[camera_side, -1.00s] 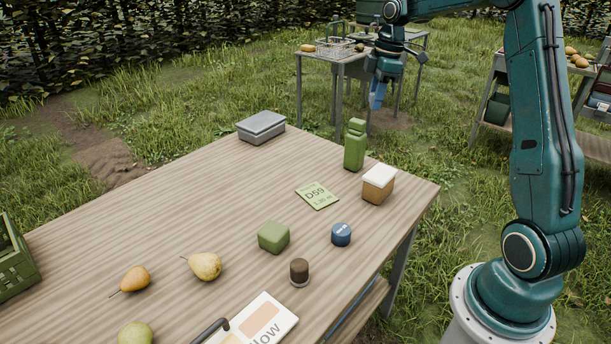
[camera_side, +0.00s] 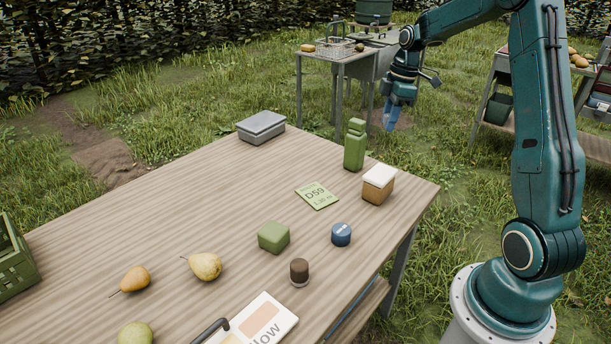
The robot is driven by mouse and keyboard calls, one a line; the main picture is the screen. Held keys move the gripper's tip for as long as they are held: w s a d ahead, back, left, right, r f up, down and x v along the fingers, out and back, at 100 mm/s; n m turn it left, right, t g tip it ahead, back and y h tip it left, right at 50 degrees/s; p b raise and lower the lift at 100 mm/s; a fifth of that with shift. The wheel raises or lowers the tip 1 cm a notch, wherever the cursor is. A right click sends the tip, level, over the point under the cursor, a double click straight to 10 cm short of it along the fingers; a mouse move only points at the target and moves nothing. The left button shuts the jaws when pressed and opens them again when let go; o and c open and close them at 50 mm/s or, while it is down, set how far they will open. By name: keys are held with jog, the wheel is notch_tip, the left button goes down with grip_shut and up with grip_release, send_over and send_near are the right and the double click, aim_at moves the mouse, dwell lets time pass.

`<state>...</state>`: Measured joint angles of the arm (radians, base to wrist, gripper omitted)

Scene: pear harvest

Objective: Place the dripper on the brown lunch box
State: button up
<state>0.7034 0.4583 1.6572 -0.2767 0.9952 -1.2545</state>
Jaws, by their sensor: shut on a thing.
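The brown lunch box (camera_side: 376,189), with a white lid, stands upright near the table's right corner. My gripper (camera_side: 392,111) points down in the air beyond the table's far right edge, behind and above the lunch box in the picture. It is shut on a small blue thing (camera_side: 390,121), which hangs below it, apart from the table. The blue thing is too small to tell surely as the dripper, and the fingers hardly stand out from it. No other thing on the table is clearly a dripper.
A green bottle (camera_side: 354,147) stands left of the lunch box, near a D59 card (camera_side: 317,196). A blue round tin (camera_side: 341,235), green block (camera_side: 273,237), brown-topped jar (camera_side: 299,271), pears (camera_side: 205,266) and grey box (camera_side: 261,127) share the table (camera_side: 170,210). Its middle left is clear.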

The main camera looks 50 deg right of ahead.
send_over(379, 172)
jog(key=f, duration=0.9)
jog(key=shift+s+f, duration=0.25)
jog(key=shift+f, duration=0.05)
jog(key=shift+f, duration=2.1)
jog(key=shift+f, duration=0.2)
jog(key=o, duration=0.9)
jog(key=shift+o, duration=0.2)
jog(key=shift+r, duration=0.15)
notch_tip(379, 172, up, 12)
jog(key=s+d, duration=0.1)
jog(key=shift+s+d, duration=0.15)
